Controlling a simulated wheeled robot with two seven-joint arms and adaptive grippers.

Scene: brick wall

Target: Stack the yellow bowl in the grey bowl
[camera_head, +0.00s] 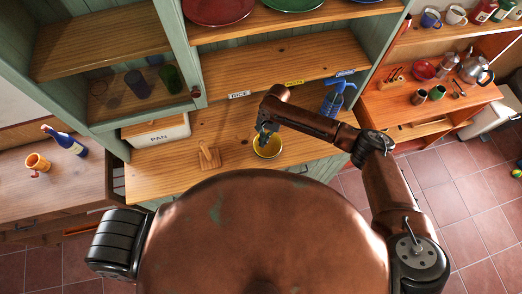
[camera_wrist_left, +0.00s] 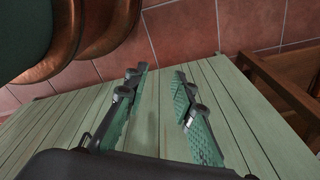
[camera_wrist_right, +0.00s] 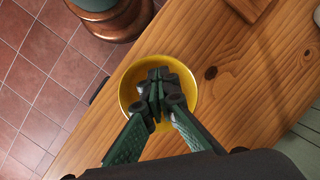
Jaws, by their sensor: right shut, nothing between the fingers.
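The yellow bowl (camera_head: 274,150) stands upright on the wooden counter (camera_head: 235,168) in the head view, and its rim also shows in the right wrist view (camera_wrist_right: 190,85). My right gripper (camera_head: 264,134) reaches down over the bowl. In the right wrist view its shut fingertips (camera_wrist_right: 158,82) overlap the middle of the bowl, with nothing between them; I cannot tell how deep they are. I can make out no grey bowl in any view. My left gripper (camera_wrist_left: 158,80) shows in the left wrist view, open and empty, in front of green boards.
A wooden holder (camera_head: 209,156) stands left of the bowl, and a blue bottle (camera_head: 333,100) stands to the right. A white PAN box (camera_head: 156,131) is at the counter's left. Shelves with red (camera_head: 219,8) and green plates are above. Counter around the bowl is mostly clear.

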